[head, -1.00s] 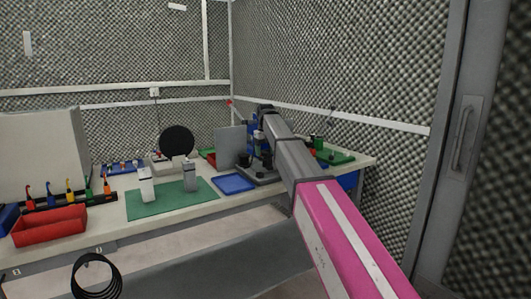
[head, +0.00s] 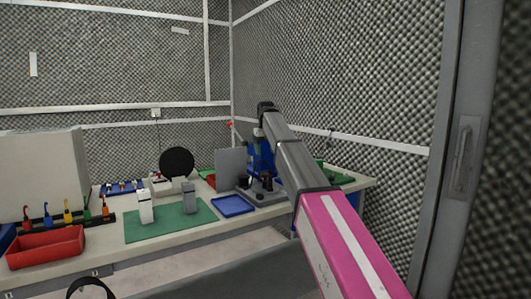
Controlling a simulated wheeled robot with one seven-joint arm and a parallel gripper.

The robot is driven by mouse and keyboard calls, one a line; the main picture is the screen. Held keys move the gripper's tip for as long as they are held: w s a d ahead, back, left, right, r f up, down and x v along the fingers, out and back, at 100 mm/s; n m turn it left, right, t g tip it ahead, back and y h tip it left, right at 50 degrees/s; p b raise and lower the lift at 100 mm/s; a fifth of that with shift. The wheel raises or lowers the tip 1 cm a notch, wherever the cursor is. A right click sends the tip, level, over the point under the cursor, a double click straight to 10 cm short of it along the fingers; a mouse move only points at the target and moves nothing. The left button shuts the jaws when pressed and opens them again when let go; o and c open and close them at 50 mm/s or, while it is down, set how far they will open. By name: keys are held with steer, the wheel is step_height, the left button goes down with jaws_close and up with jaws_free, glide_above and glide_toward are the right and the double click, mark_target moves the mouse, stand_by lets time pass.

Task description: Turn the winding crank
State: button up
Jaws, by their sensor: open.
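A blue machine (head: 250,158) on a grey base stands at the right part of the workbench, partly hidden by my arm. A thin rod with a red tip (head: 229,123) slants up and left from it; it may be the winding crank, but it is too small to be sure. My arm reaches in from the lower right, and its far end is over the blue machine. My gripper (head: 258,133) is at that end, mostly hidden and small; it is open. The red tip is left of it and apart from it. I see no contact with the rod.
The workbench (head: 200,228) holds a blue tray (head: 233,205), a green mat (head: 172,222) with two small upright devices, a red bin (head: 45,247) and a black disc (head: 177,162). A grey panel (head: 231,165) stands left of the machine. Foam walls close the back and right.

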steer(key=shift+f, duration=0.1)
steer(key=c, duration=0.9)
steer(key=shift+s+d+f+n, duration=0.15)
steer(key=shift+d+n, duration=0.1)
steer(key=shift+n, duration=0.25)
jaws_close()
steer(key=m+t+y, duration=0.1)
steer(key=m+y, duration=0.6)
steer(key=m, duration=2.9)
glide_toward(274, 190)
steer(key=x, duration=0.6)
steer(key=shift+s+a+f, duration=0.15)
steer(key=shift+a+f, duration=0.05)
steer(key=shift+f, duration=0.05)
